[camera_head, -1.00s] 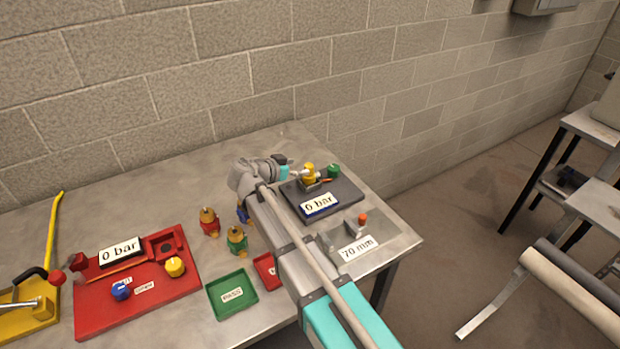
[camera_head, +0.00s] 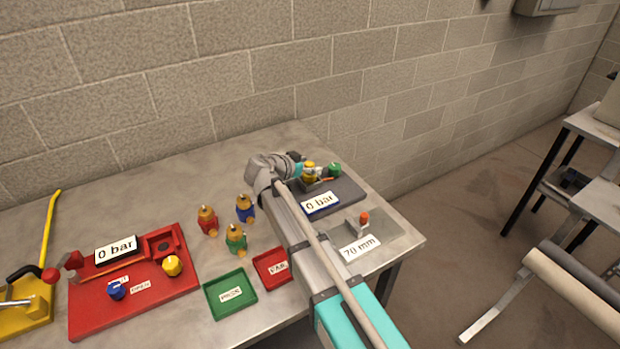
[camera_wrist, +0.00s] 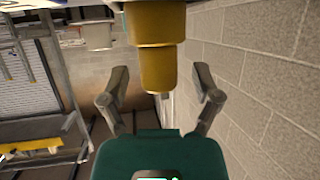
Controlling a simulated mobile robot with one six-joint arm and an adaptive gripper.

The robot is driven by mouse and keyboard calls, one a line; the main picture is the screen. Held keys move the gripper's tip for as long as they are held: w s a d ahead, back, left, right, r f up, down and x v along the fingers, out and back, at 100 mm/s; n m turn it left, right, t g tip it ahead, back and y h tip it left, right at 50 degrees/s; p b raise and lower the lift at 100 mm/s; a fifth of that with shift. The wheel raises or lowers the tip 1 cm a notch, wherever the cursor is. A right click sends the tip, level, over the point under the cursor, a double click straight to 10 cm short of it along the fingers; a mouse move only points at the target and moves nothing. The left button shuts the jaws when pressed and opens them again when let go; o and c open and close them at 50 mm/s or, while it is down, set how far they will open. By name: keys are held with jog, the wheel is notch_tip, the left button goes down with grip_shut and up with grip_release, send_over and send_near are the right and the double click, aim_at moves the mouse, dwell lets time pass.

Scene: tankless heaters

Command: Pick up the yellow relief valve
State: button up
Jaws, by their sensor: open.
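The yellow relief valve (camera_head: 309,172) stands on the dark test block (camera_head: 345,190) at the back right of the bench. My gripper (camera_head: 301,170) is at its left side, level with it and very close. In the wrist view a yellow body (camera_wrist: 157,55), apparently this valve, hangs in the picture between the spread fingers of my gripper (camera_wrist: 160,80). Gaps show on both sides of it, and the fingers do not touch it. The valve's lower part is partly hidden in the head view by my gripper.
A green knob (camera_head: 334,170) stands right beside the valve. Red (camera_head: 208,222), blue (camera_head: 244,209) and green (camera_head: 236,240) valves stand left of my arm. A green tray (camera_head: 231,293), a red tray (camera_head: 272,268) and a red test station (camera_head: 140,290) lie further forward. The wall is close behind.

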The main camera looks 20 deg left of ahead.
jog(key=shift+w, duration=0.1)
dwell(0.5)
grip_shut()
